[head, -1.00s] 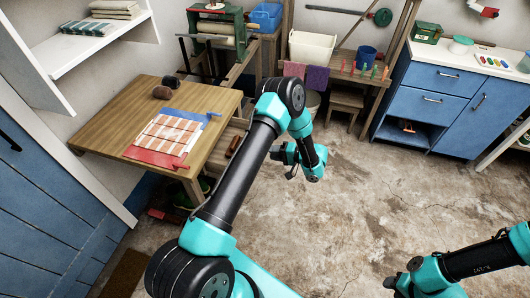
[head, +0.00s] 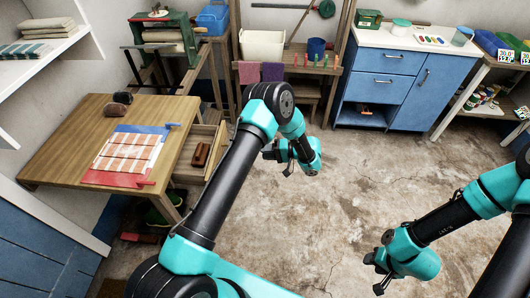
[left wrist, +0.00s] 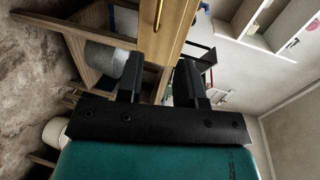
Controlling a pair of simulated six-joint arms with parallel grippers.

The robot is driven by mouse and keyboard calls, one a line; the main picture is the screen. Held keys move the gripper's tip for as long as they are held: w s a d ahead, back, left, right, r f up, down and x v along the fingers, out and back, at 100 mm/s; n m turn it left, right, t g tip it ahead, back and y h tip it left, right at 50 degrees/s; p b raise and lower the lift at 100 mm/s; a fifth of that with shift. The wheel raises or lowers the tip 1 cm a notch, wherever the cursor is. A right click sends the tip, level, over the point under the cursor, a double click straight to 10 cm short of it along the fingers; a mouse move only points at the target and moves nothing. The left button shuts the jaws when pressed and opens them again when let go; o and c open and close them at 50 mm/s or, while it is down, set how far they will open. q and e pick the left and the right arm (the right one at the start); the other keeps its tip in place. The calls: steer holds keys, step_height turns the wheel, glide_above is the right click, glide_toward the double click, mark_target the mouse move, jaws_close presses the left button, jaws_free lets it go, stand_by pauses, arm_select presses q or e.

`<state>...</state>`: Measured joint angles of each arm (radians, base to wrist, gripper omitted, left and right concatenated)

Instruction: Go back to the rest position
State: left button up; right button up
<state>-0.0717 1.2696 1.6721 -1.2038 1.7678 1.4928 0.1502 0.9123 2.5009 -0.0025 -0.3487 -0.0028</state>
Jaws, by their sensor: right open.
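My left arm reaches across the middle of the head view. Its gripper (head: 284,169) hangs over bare floor, right of the wooden table (head: 60,140), apart from everything. In the left wrist view the two dark fingers (left wrist: 158,80) stand apart with nothing between them, so it is open. My right gripper (head: 379,276) is low at the right over the floor, open and empty.
The table bears a striped cloth on a red and blue board (head: 126,157) and brown rolls (head: 116,104). Its drawer (head: 198,153) stands open with a brown item inside. A blue cabinet (head: 390,92) and a bench with a white tub (head: 262,45) stand behind. The middle floor is clear.

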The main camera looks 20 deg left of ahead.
arm_select(q)
steer(key=s+d+f+m+g+h, duration=0.1)
steer(key=s+f+h, duration=0.3)
steer(key=s+h, duration=0.15)
steer(key=s+f+m+g+h, duration=0.1)
steer(key=s+f+m+h, duration=0.1)
steer(key=s+f+h, duration=0.35)
steer(key=s+d+r+t+h, duration=0.1)
steer(key=s+r+t+h, duration=0.1)
steer(key=s, duration=0.5)
steer(key=s+d+r+n+t+h, duration=0.1)
steer(key=s+d+t+h, duration=0.1)
steer(key=s+t+h, duration=0.3)
steer(key=shift+s+d+r+t+h, duration=0.3)
steer(key=shift+s+r+t, duration=0.1)
steer(key=shift+s, duration=0.45)
stand_by(0.4)
